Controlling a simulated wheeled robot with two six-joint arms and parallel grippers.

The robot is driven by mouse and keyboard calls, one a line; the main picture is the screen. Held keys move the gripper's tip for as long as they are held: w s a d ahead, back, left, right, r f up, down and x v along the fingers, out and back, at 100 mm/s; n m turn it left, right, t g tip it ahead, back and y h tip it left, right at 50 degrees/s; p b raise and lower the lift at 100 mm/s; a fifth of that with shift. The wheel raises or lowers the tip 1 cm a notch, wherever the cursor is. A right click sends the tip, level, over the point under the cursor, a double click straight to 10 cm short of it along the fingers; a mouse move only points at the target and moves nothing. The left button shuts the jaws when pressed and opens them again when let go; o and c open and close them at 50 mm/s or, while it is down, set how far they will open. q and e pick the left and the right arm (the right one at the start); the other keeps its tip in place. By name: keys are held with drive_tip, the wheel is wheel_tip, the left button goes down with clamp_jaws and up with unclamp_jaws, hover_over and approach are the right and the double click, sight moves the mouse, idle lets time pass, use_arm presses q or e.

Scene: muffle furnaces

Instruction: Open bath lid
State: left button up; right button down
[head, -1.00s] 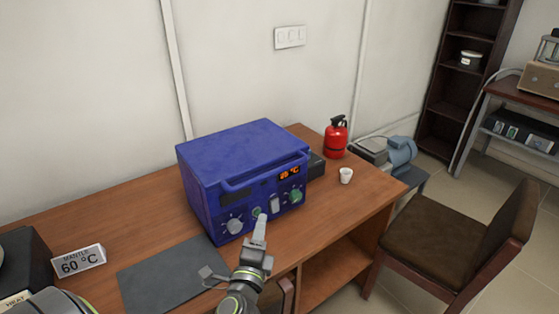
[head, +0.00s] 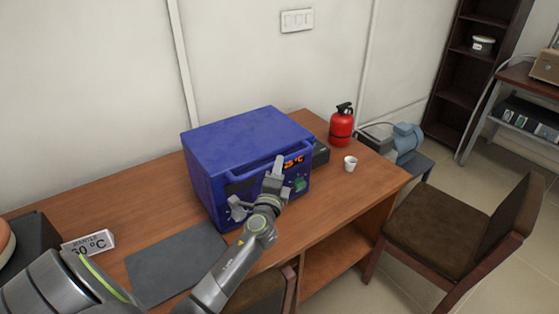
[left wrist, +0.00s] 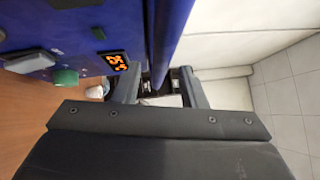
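The blue bath (head: 245,150) is a box on the desk. Its lid (head: 240,135) is down, with a bar handle (head: 248,174) along the upper front edge. My left gripper (head: 277,166) is raised in front of the handle, toward its right part, and hides some of it. In the left wrist view the fingers (left wrist: 158,84) are apart, with the blue handle bar (left wrist: 172,40) reaching between them. I cannot tell whether they touch it. The orange display (left wrist: 117,62) and green knob (left wrist: 66,77) show beside them. My right gripper is not in view.
A white cup (head: 350,163) and a red extinguisher (head: 342,125) stand right of the bath. A grey mat (head: 175,265) and a temperature sign (head: 90,243) lie left. A chair (head: 450,225) stands at the right.

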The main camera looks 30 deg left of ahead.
use_arm(q)
drive_tip(key=shift+x, duration=1.55)
clamp_jaws()
